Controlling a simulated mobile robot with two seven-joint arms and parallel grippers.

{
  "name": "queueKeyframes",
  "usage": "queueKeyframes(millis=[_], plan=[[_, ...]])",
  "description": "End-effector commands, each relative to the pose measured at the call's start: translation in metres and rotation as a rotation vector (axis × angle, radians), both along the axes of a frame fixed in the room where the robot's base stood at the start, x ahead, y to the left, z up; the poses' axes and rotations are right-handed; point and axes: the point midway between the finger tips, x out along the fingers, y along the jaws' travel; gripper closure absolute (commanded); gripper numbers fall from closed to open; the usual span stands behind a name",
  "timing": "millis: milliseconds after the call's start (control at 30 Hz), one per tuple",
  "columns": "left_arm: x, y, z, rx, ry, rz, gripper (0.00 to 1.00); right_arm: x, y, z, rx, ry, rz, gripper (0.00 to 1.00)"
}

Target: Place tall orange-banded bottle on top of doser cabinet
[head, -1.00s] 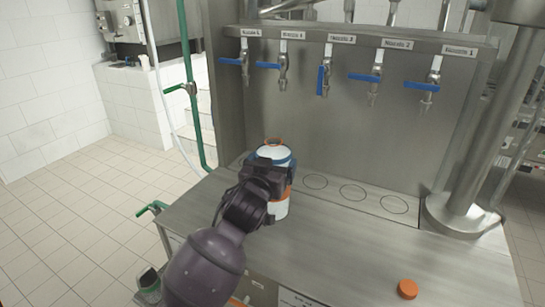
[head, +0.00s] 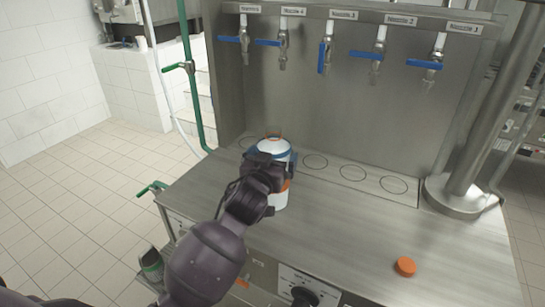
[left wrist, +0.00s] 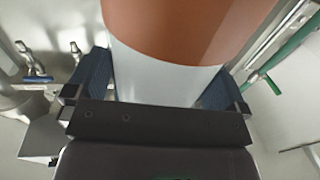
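The tall bottle (head: 281,197) is white with orange bands and stands upright at the left of the steel counter top of the nozzle unit (head: 340,215). My left gripper (head: 270,172) is around its middle, with the fingers on either side. In the left wrist view the bottle's orange and white wall (left wrist: 165,75) fills the space between the fingers, which appear to press on it. The gripper hides part of the bottle. Whether its base touches the counter is hard to tell. I cannot tell which part is the doser cabinet. My right gripper is not in view.
An orange cap (head: 405,266) lies on the counter's front right. Labelled nozzles with blue levers (head: 325,55) hang from the back panel above marked circles (head: 353,173). A thick steel column (head: 480,150) stands at right. Green pipes (head: 192,90) run at left. The counter's middle is clear.

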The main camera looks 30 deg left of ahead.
Motion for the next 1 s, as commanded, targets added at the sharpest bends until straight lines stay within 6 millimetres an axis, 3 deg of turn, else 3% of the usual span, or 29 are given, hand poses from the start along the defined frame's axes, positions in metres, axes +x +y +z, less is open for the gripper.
queueKeyframes(millis=[267,700,1000], plan=[[-0.006,-0.001,0.002,-0.001,0.000,-0.001,0.00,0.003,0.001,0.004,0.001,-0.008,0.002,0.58],[-0.083,-0.010,0.001,-0.001,0.001,0.000,0.00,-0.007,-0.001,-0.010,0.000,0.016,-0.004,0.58],[-0.115,-0.014,0.002,0.001,0.000,0.000,0.00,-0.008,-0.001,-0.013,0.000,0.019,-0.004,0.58]])
